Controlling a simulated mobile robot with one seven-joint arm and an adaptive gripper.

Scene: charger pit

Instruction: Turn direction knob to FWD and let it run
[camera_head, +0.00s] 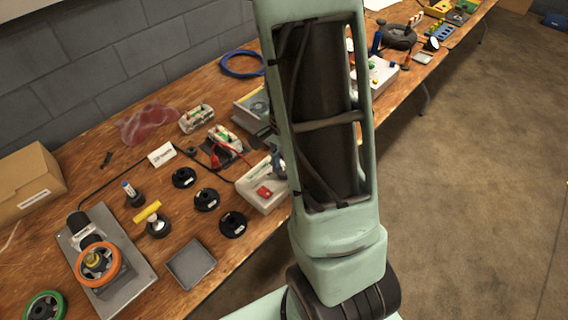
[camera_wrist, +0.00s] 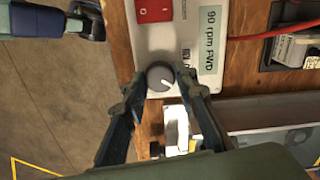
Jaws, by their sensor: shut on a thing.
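The direction knob (camera_wrist: 160,76) is a round dark grey knob with a white pointer line, on a pale control box (camera_wrist: 160,40) in the wrist view. Its pointer slants toward the lower right of that view. My gripper (camera_wrist: 162,88) has its two fingers on either side of the knob, shut on it. A pale green label (camera_wrist: 210,40) reads "90 rpm FWD", and a red rocker switch (camera_wrist: 154,10) sits on the same face. In the head view the control box (camera_head: 252,198) is partly hidden by my arm, and the gripper and knob are not visible.
A motor with an orange wheel (camera_head: 84,281) stands on a grey plate (camera_head: 124,285) at the lower left. Black discs (camera_head: 206,200) and a grey tray (camera_head: 190,263) lie between. A red cable (camera_wrist: 270,33) runs beside the box. The floor (camera_head: 460,190) is clear on the right.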

